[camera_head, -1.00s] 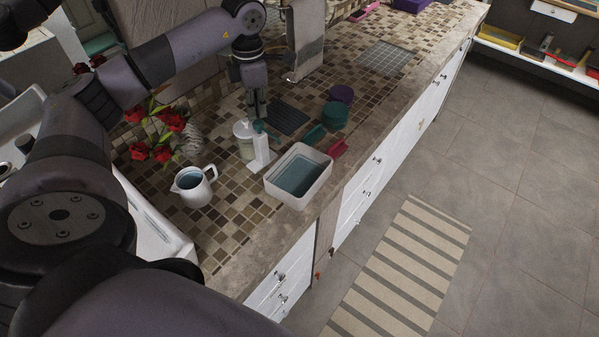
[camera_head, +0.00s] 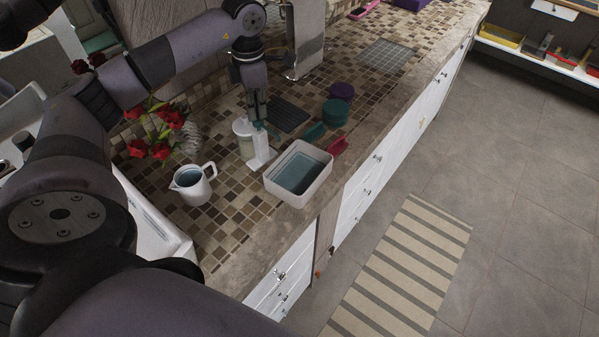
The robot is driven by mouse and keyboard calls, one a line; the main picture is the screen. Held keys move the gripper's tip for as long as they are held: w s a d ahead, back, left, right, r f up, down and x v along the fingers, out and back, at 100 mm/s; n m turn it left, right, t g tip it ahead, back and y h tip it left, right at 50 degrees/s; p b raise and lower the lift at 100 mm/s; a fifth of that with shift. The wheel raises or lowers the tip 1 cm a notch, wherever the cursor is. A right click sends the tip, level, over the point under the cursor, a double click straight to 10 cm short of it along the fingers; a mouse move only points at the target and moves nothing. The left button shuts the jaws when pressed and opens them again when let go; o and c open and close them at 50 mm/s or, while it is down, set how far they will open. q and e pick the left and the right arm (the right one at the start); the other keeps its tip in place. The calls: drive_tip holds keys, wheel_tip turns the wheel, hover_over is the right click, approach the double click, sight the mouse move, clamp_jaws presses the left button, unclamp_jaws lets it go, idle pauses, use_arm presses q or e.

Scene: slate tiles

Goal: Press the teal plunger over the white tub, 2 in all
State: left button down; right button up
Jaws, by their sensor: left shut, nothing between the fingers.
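A dispenser (camera_head: 243,138) with a pale body stands on the tiled counter, with a white upright support (camera_head: 258,152) at its right side. Its small teal plunger (camera_head: 262,125) is at the top, partly hidden by my gripper. The white tub (camera_head: 318,183) stands to the right of the dispenser, near the counter's front edge, with a blue-grey inside. My left gripper (camera_head: 257,117) is shut and empty, pointing down at the plunger; I cannot tell whether it touches it. My right gripper is not in view.
A white jug (camera_head: 194,187) stands left of the dispenser, with red flowers (camera_head: 163,135) behind it. A grey grid (camera_head: 387,56) is farther back.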

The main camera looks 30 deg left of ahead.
use_arm(q)
drive_tip(key=shift+f+b, duration=0.7)
drive_tip(key=shift+f, duration=0.4)
drive_tip(key=shift+r, duration=0.15)
drive_tip(key=shift+r+p, duration=1.35)
drive_tip(key=shift+r, duration=0.25)
wheel_tip(320, 180, up, 6)
drive_tip(key=p, duration=0.4)
drive_tip(key=shift+f, duration=0.1)
